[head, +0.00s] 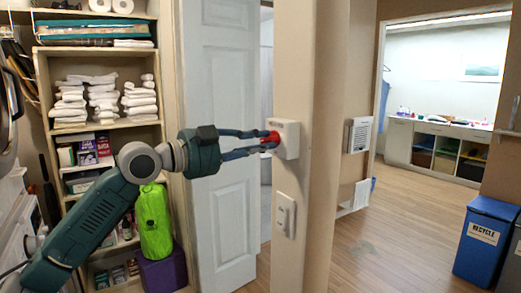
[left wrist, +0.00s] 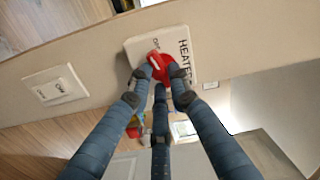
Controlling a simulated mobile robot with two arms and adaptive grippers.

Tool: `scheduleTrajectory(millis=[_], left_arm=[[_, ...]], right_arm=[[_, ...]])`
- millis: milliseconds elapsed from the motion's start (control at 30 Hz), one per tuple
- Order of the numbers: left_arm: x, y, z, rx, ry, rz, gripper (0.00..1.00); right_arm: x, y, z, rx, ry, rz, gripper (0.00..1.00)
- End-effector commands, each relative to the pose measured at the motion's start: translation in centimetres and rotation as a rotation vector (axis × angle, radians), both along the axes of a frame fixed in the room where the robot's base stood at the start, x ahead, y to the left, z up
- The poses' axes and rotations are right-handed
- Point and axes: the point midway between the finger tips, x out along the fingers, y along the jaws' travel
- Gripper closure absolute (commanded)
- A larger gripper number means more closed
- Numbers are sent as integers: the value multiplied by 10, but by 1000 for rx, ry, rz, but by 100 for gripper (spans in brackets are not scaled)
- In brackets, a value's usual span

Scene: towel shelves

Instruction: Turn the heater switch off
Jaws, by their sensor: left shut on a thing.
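The heater switch is a white box (head: 288,138) on the side of the beige door post, with a red knob (head: 271,137). In the left wrist view the box (left wrist: 133,50) carries the word HEATER and a small label, and the red knob (left wrist: 153,59) sits between my fingertips. My left gripper (head: 262,144) reaches in from the left and is shut on the knob; its fingers (left wrist: 164,76) partly cover it. Which setting the knob points to cannot be read for sure. My right gripper is not in view.
A white light switch (head: 285,215) is lower on the same post. A white door (head: 222,150) stands behind my left gripper. Shelves with white towels (head: 139,98) are at the left. A blue recycle bin (head: 484,240) stands at the right; the wooden floor between is clear.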

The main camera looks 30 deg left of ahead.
Motion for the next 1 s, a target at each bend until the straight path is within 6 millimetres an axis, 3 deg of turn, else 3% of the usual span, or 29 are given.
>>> scheduleTrajectory(millis=[400,1000], left_arm=[[1,1,-2,226,-90,-1,100],[1,1,-2,279,-113,-2,100]], right_arm=[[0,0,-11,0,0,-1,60],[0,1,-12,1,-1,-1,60]])
